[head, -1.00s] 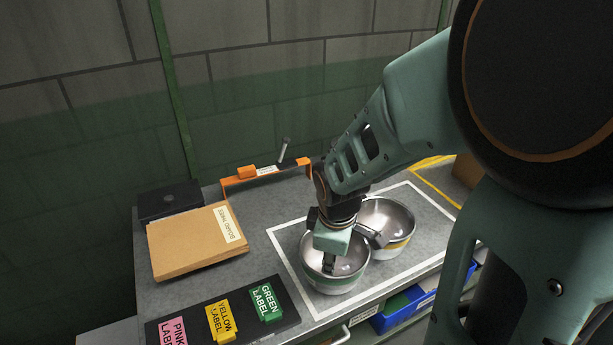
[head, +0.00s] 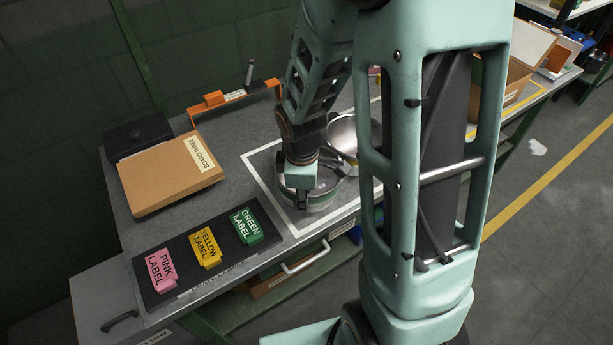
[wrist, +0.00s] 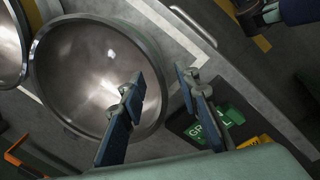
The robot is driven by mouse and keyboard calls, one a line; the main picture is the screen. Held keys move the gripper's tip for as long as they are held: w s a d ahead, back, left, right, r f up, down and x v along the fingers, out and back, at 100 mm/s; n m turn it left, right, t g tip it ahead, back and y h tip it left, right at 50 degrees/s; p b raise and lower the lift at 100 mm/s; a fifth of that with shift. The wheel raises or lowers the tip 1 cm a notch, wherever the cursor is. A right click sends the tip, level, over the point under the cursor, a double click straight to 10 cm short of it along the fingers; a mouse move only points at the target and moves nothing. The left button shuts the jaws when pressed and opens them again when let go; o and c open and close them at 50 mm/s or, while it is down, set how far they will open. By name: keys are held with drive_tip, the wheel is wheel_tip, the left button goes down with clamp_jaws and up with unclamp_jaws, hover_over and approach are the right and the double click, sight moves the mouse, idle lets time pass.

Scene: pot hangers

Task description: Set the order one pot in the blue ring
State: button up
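Two steel pots stand side by side on the bench. The near pot (head: 328,188) also fills the left of the wrist view (wrist: 85,70) and looks empty. The far pot (head: 345,130) is partly hidden by my arm; its edge shows in the wrist view (wrist: 8,45). My gripper (head: 301,203) points down at the near pot's front-left rim. In the wrist view my gripper (wrist: 160,78) has its fingers apart, one over the pot's inside and one outside, with the rim between them. No blue ring is in view, and no order one marking is readable.
A black board (head: 170,284) holds pink (head: 161,270), yellow (head: 207,248) and green (head: 246,226) label blocks at the front left. A cardboard piece marked board three (head: 165,180) and an orange bracket (head: 215,98) lie behind. A white outline (head: 262,185) surrounds the pots.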

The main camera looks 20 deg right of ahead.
drive_tip(key=shift+w+f, duration=0.15)
drive_tip(key=shift+f, duration=1)
drive_tip(key=shift+c, duration=0.5)
clamp_jaws()
drive_tip(key=shift+w, duration=0.1)
